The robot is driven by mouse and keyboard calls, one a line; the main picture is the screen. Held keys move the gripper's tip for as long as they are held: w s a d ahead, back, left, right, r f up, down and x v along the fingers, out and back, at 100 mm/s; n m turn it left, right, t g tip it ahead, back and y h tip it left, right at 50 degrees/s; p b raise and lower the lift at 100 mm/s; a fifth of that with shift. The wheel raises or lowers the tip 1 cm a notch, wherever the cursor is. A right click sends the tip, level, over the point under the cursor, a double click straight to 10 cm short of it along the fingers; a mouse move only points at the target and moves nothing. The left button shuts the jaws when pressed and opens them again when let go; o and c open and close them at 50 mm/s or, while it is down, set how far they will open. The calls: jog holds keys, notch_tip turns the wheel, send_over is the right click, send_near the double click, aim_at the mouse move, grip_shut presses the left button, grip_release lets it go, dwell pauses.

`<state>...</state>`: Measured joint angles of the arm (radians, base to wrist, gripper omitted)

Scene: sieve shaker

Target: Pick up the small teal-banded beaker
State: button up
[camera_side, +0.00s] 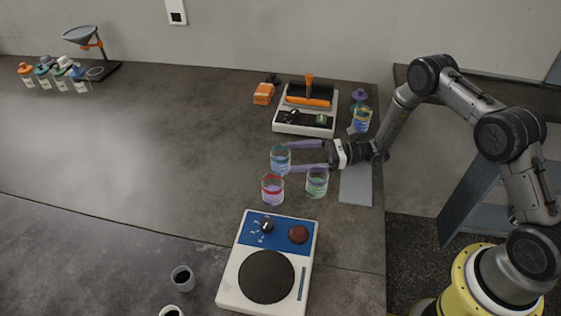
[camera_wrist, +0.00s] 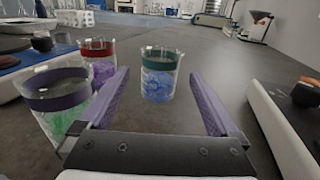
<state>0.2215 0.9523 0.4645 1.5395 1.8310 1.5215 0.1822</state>
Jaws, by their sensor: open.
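The teal-banded beaker (camera_side: 281,159) stands upright on the dark bench, a clear cup with a teal band and blue contents. In the wrist view it (camera_wrist: 159,80) appears between the two purple fingertips, with a gap on both sides. My gripper (camera_side: 290,158) is open and empty, reaching low from the right with its fingertips at the beaker. I cannot tell how far the beaker sits inside the jaws. Its base shows in the wrist view.
A red-banded beaker (camera_side: 272,189) and a purple-banded beaker with green contents (camera_side: 317,184) stand close on one side. A white device with a blue panel (camera_side: 277,231) lies nearer the camera. Another white device (camera_side: 303,122) stands behind.

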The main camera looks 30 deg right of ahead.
aim_at(272, 157)
jog(key=x, duration=0.7)
jog(key=shift+a+r, duration=0.1)
jog(key=shift+r, duration=0.1)
jog(key=shift+c, duration=0.4)
jog(key=c, duration=1.5)
